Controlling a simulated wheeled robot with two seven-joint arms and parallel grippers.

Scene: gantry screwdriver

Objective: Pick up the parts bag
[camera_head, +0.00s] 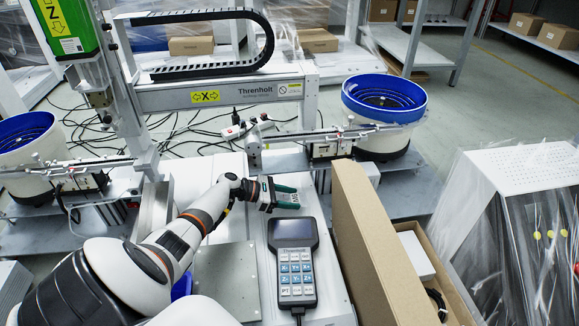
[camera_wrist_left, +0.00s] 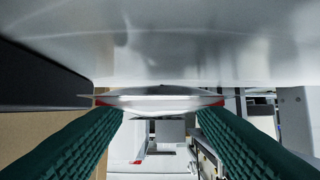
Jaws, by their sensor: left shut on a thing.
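My left gripper (camera_head: 289,197) has green ribbed fingers and is over the light worktop, just above the top end of the handheld control pendant (camera_head: 294,262). In the left wrist view its fingers (camera_wrist_left: 160,112) stand apart, shut on a thin, shiny, clear-looking thing that spans between the fingertips, with red at both ends. I take this to be the parts bag (camera_wrist_left: 160,101). Its contents cannot be made out. In the head view the fingers largely hide the bag. My right gripper is not in view.
An open cardboard box (camera_head: 366,245) stands right of the pendant. A grey metal plate (camera_head: 228,280) lies left of it. The gantry beam (camera_head: 215,94) crosses behind. Blue-rimmed feeder bowls (camera_head: 384,98) stand at both sides. A plastic-wrapped white cabinet (camera_head: 520,180) is at the right.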

